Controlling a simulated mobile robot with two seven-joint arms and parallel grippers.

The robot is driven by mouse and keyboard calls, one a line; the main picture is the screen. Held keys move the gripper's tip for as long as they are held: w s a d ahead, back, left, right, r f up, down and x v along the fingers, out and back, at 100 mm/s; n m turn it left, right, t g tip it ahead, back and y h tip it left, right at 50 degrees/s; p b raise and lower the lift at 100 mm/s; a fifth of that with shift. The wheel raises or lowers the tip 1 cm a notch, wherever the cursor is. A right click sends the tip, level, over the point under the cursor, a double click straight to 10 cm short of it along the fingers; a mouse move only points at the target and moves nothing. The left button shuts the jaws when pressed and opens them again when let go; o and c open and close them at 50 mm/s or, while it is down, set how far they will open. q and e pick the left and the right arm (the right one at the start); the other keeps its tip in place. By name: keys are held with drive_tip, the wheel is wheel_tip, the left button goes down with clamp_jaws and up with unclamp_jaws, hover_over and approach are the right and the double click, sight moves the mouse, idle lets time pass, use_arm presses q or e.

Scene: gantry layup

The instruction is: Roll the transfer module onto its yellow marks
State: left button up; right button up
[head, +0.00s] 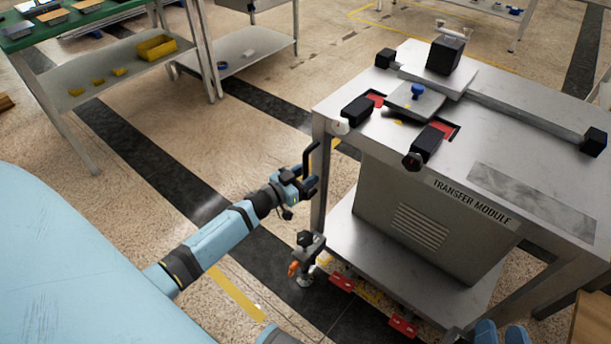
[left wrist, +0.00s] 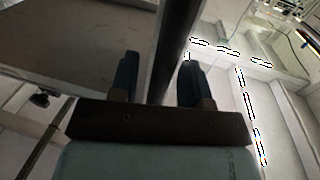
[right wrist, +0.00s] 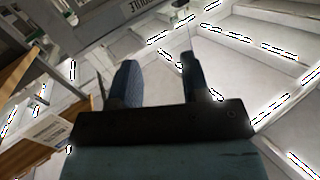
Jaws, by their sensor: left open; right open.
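The transfer module (head: 470,200) is a grey metal cart with a labelled cabinet, standing on the right in the head view.
A green-topped bench (head: 60,30) with a shelf holding a yellow bin (head: 156,47) stands at the upper left. A wooden edge (head: 592,332) is at the lower right. Dark bands (head: 150,165) cross the speckled floor. Floor between bench and module is clear.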

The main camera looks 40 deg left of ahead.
use_arm(q)
clamp_jaws()
drive_tip(key=shift+a, duration=0.3)
drive_tip(key=w+a+p, duration=0.1)
drive_tip(key=a, duration=1.6)
drive_tip(key=shift+w, duration=0.15)
use_arm(e)
drive_tip(key=f, duration=0.1)
drive_tip(key=d+g, duration=0.1)
drive_tip(key=f+h, duration=0.1)
drive_tip(key=shift+s+d+f, duration=0.2)
drive_tip(key=shift+s+f, duration=0.05)
drive_tip(key=shift+f, duration=0.1)
use_arm(q)
drive_tip(key=shift+a+r, duration=0.1)
unclamp_jaws()
drive_tip(key=shift+a, duration=0.1)
use_arm(e)
drive_tip(key=shift+a, duration=0.15)
